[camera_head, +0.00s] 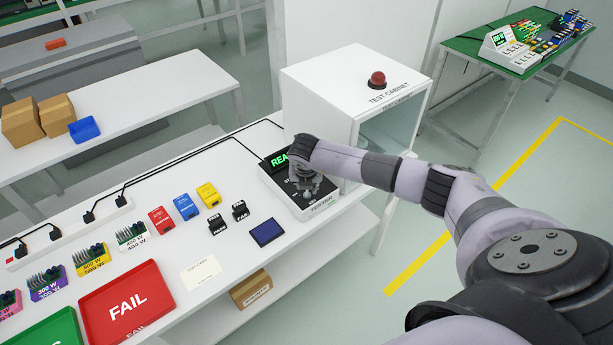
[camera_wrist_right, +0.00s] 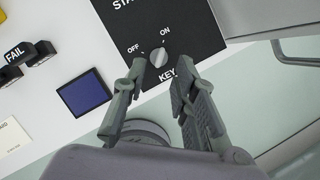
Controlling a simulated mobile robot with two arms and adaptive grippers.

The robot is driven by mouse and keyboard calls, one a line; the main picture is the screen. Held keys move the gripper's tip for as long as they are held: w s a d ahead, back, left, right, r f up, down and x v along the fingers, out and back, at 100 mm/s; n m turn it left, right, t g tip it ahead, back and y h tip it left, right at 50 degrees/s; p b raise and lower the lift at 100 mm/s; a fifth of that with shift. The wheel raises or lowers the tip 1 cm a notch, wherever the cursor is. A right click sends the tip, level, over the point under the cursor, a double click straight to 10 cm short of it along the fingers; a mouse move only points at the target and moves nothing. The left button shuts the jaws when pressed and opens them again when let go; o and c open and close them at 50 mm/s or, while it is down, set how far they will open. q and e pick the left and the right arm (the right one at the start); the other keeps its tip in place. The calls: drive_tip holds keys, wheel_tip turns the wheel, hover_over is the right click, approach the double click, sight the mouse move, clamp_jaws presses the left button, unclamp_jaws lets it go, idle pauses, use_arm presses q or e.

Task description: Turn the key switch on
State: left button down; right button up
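The key switch (camera_wrist_right: 158,58) is a small light-grey knob on the black top panel of the tester, with OFF printed to its left, ON above it and KEY below it in the right wrist view. Which mark it points to is not clear. The tester (camera_head: 320,209) is a white box with a black top and a green-lit display, partly covered by my arm in the head view. My right gripper (camera_wrist_right: 160,78) is open, its fingertips apart on either side of the knob's lower end. In the head view the knob is hidden behind the gripper (camera_head: 310,188). My left gripper is not in view.
The white test cabinet (camera_head: 305,95) with a red button stands just behind the tester. A dark blue square pad (camera_head: 265,232), black blocks (camera_head: 239,211) and a red FAIL tray (camera_head: 100,325) lie to the left on the white table.

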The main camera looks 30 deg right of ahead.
drive_tip(key=v, duration=0.7)
drive_tip(key=shift+r, duration=0.15)
drive_tip(key=shift+s, duration=0.1)
